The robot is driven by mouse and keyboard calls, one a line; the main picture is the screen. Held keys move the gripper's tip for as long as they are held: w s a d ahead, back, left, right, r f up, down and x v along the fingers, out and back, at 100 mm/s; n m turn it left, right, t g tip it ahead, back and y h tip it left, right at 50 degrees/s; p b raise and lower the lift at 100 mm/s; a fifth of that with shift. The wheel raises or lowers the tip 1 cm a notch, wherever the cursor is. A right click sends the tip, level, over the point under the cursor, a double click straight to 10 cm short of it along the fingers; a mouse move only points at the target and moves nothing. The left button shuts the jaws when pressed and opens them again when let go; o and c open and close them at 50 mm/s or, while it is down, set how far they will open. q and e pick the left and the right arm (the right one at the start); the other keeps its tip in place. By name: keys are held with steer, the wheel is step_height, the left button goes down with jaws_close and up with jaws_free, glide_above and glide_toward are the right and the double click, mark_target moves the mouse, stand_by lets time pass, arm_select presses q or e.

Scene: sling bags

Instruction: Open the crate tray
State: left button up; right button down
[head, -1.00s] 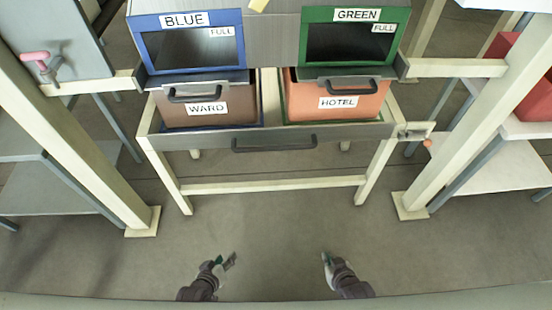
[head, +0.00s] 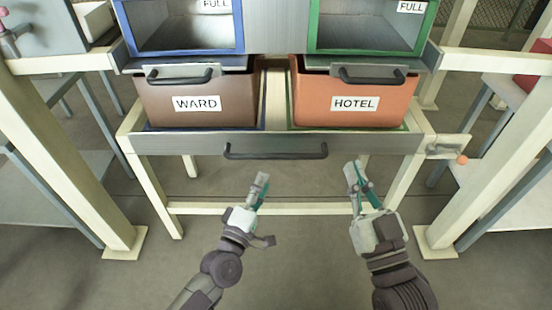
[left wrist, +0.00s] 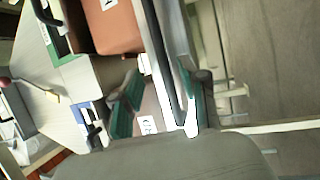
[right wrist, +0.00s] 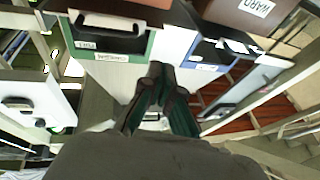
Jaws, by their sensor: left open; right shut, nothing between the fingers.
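The crate tray (head: 180,143) is a grey-fronted, cream-framed tray below the two bins. A long black handle (head: 275,151) runs along its front. It bears a brown crate labelled WARD (head: 170,108) and an orange crate labelled HOTEL (head: 330,90). My left gripper (head: 264,208) is open and empty, below and in front of the handle, apart from it in the head view. Its fingers show spread in the left wrist view (left wrist: 165,105). My right gripper (head: 358,178) is shut and empty, below the tray's right half. Its fingers are together in the right wrist view (right wrist: 160,85).
A latch with an orange knob (head: 462,159) sits at the tray's right end. Blue-framed (head: 185,52) and green-framed (head: 370,50) bins stand above the crates. Cream posts (head: 60,165) flank the tray at left and right. The floor in front is clear.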

mark_target(276, 157)
arm_select(q)
steer(key=shift+b+x, duration=0.7)
steer(key=shift+x, duration=4.05)
arm_select(e)
steer(key=s+r+t+y, duration=0.1)
steer(key=s+r+t, duration=0.2)
steer(key=r+t, duration=0.1)
steer(key=shift+r+y, duration=0.3)
steer(key=shift+r, duration=0.5)
arm_select(q)
jaws_close()
